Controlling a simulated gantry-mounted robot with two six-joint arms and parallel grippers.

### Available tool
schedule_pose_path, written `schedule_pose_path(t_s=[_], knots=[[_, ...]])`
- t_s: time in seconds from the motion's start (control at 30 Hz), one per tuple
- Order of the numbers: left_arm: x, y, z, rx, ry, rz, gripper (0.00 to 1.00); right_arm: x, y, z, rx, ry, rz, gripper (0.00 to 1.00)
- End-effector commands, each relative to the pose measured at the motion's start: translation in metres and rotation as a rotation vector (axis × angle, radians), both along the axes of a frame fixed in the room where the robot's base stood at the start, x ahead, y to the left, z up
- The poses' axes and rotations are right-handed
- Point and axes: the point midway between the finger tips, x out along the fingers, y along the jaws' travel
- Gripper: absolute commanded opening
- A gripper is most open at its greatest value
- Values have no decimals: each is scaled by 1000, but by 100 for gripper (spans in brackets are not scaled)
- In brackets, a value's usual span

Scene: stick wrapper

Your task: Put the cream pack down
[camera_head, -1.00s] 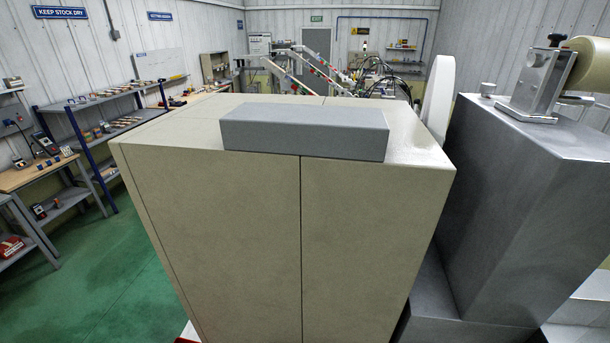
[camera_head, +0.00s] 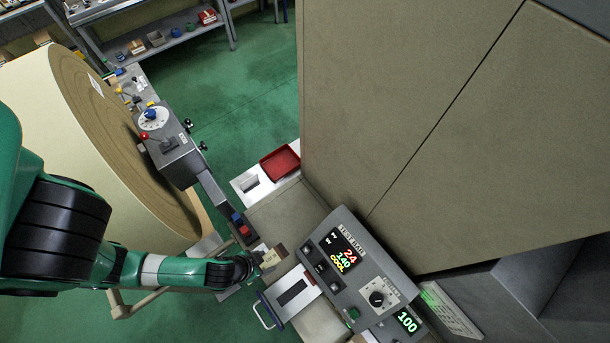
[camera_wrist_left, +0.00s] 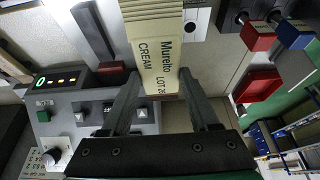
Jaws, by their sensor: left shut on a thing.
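The cream pack (camera_wrist_left: 157,45) fills the upper middle of the left wrist view, with "Murello CREAM LOT" printed on it. In the head view the pack (camera_head: 270,259) is a small pale block at the end of my green left arm. My left gripper (camera_wrist_left: 160,88) has a finger on each side of the pack and is shut on it. In the head view the gripper (camera_head: 255,264) is small and partly hidden by the wrist. I cannot tell whether the pack touches the surface beneath it. My right gripper is in neither view.
A control box (camera_head: 353,270) with a lit display stands just right of the pack. A handled slotted plate (camera_head: 290,298) lies below it. Red and blue knobs (camera_head: 240,225) sit to the left. A red tray (camera_head: 280,163) lies beyond. A big roll (camera_head: 95,140) stands at left.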

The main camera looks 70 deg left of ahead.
Motion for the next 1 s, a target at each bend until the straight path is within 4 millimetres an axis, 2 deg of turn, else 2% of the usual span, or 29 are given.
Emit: schedule_pose_path(t_s=[0.27, 0.53, 0.6, 0.7, 0.8, 1.0], knots=[[21, 16, -16, -2, -5, 17, 1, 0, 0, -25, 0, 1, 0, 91], [61, 44, -34, -2, -5, 15, 1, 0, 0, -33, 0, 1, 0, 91], [74, 54, -42, -1, -3, 13, 1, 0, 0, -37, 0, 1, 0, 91], [88, 63, -69, -2, -2, 8, 1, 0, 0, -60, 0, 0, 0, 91], [100, 72, -85, 0, -2, 5, 1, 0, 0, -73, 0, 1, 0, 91], [109, 78, -94, -2, -1, 2, 1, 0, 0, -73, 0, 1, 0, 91]])
